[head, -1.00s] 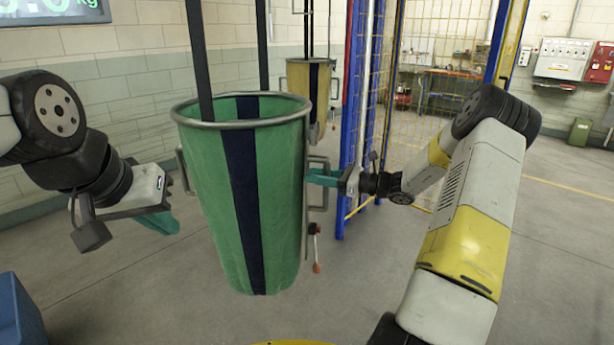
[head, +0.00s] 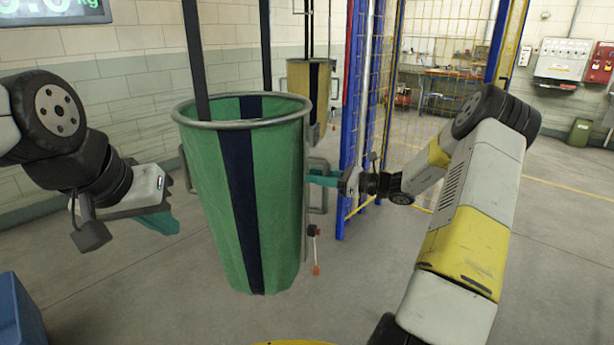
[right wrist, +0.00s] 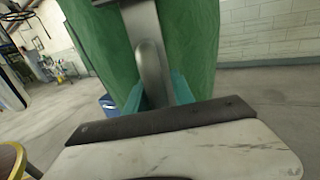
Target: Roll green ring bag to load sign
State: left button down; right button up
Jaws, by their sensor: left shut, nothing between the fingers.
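The green ring bag (head: 275,195), with a dark blue stripe and a grey metal ring at its mouth, hangs from dark straps in the middle of the head view. My right gripper (head: 320,178) is at its right side handle. In the right wrist view, the teal fingers (right wrist: 165,92) lie on both sides of the grey handle (right wrist: 153,70), closed on it. My left gripper (head: 160,222) is shut and empty, apart from the bag on its left. The load sign (head: 50,12), with green digits and "kg", is on the wall at upper left, partly cut off.
A yellow bag (head: 300,85) with a dark stripe hangs behind the green one. A blue post and yellow mesh fence (head: 365,110) stand close behind my right gripper. A blue box (head: 18,310) is at lower left.

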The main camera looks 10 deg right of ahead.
jog(key=shift+d, duration=0.1)
jog(key=v, duration=0.7)
jog(key=shift+s+d, duration=0.2)
jog(key=shift+d, duration=0.1)
jog(key=shift+f, duration=0.1)
dwell(0.5)
